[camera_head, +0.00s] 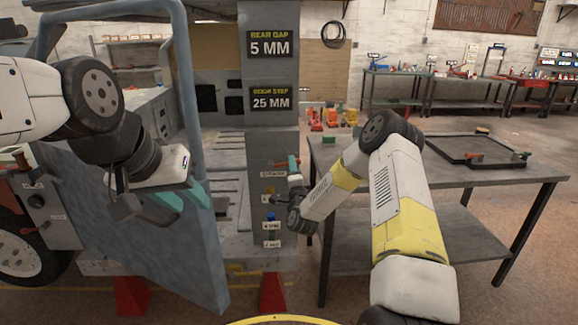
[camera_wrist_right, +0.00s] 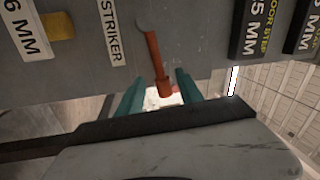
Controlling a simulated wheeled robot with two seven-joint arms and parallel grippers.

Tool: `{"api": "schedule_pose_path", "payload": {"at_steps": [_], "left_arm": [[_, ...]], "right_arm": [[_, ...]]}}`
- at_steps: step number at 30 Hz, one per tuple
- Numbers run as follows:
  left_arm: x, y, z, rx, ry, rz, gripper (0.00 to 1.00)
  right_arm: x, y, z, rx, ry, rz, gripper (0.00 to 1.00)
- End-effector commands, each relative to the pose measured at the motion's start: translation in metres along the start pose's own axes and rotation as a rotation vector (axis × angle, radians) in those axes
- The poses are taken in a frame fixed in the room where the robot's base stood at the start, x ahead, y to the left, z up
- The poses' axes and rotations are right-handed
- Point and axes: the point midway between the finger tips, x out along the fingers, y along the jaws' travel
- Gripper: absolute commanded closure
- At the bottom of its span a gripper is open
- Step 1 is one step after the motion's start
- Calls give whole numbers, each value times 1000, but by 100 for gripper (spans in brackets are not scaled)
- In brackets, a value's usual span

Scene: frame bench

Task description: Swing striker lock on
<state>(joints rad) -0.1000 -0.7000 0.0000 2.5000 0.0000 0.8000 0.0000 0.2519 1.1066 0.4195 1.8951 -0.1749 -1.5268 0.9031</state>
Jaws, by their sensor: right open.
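The striker lock is an orange-red lever (camera_wrist_right: 155,62) on the grey post (camera_head: 272,140), beside the STRIKER label (camera_wrist_right: 111,28). In the right wrist view the lever's free end reaches between the teal fingertips of my right gripper (camera_wrist_right: 158,92). The fingers stand apart, with space at both sides of the lever. In the head view my right gripper (camera_head: 292,165) is at the post, partly hidden by its own wrist. My left gripper (camera_head: 184,198) is in front of the blue-grey door (camera_head: 120,240), near its inner edge. Whether its fingers hold that edge is unclear.
More labelled controls, including a blue knob (camera_head: 271,216), sit lower on the post. A workbench (camera_head: 470,178) with a black tray (camera_head: 477,150) stands right of the post, beneath my right arm. Red stands (camera_head: 272,293) are under the frame.

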Motion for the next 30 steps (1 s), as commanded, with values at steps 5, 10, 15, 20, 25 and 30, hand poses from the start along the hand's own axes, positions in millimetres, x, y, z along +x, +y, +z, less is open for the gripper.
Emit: {"api": "schedule_pose_path", "payload": {"at_steps": [5, 10, 15, 20, 25, 30], "left_arm": [[0, 0, 0, 0, 0, 0, 64], [0, 0, 0, 0, 0, 0, 64], [0, 0, 0, 0, 0, 0, 64], [0, 0, 0, 0, 0, 0, 64], [0, 0, 0, 0, 0, 0, 64], [0, 0, 0, 0, 0, 0, 64]], "right_arm": [[-32, 1, 0, 1, -2, 4, 57], [-56, 1, 0, 1, -1, 3, 57], [-66, 1, 0, 0, 0, 2, 57], [-67, 1, 0, 0, 0, 2, 57], [-65, -2, 0, -8, -7, 3, 57], [-51, -28, 5, -121, -98, 42, 57]]}}
